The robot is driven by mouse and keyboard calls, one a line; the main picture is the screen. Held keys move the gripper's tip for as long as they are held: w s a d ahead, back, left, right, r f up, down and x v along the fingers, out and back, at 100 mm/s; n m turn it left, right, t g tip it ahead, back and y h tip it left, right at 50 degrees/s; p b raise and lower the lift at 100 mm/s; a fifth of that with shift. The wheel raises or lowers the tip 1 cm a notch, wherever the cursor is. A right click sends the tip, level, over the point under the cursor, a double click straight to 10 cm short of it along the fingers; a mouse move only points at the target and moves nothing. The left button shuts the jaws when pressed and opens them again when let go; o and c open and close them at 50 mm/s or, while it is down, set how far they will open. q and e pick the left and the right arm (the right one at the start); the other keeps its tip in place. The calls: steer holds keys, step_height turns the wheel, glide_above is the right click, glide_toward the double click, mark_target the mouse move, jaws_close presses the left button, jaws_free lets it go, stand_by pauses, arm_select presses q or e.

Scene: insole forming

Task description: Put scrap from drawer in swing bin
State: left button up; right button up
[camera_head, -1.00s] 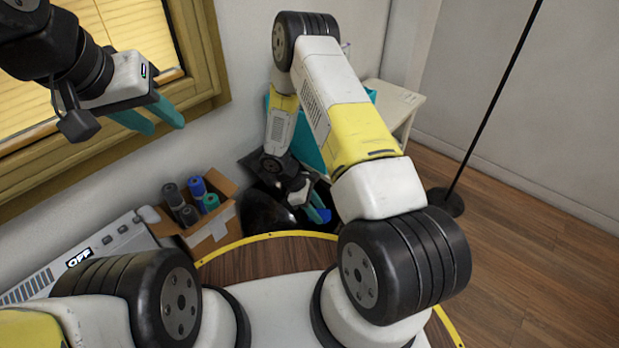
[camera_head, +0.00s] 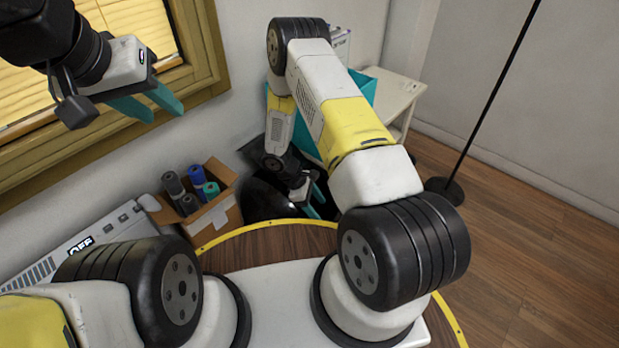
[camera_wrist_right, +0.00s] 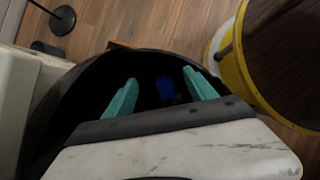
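The black swing bin (camera_head: 262,201) stands on the floor by the wall, partly behind my right arm. My right gripper (camera_head: 318,210) is at its right side in the head view. In the right wrist view the teal fingers (camera_wrist_right: 160,80) are spread apart over the bin's dark inside (camera_wrist_right: 75,92). A dark blue piece, seemingly the scrap (camera_wrist_right: 166,89), shows between and beyond the fingers, apart from both. My left gripper (camera_head: 166,113) is open and empty in front of the window. I cannot make out a drawer.
A cardboard box (camera_head: 217,216) with several dark, blue and teal rolls stands left of the bin. A white unit marked OFF (camera_head: 105,232) is at lower left. A white table (camera_head: 398,98) with a teal container (camera_head: 364,86) and a black pole (camera_head: 497,90) are at right.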

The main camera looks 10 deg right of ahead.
steer(key=v, duration=0.7)
steer(key=shift+a+r, duration=0.15)
steer(key=shift+r, duration=0.15)
steer(key=shift+w, duration=0.1)
stand_by(0.3)
step_height(320, 180, up, 28)
steer(key=d+m+t+y, duration=0.2)
steer(key=m+t+y, duration=0.15)
steer(key=m, duration=0.35)
steer(key=s+r+m+t+y, duration=0.4)
steer(key=s+r+m+t, duration=0.1)
steer(key=s+r, duration=1.2)
steer(key=shift+s+d+r+m, duration=0.35)
steer(key=shift+r+m, duration=0.15)
steer(key=shift+r, duration=0.3)
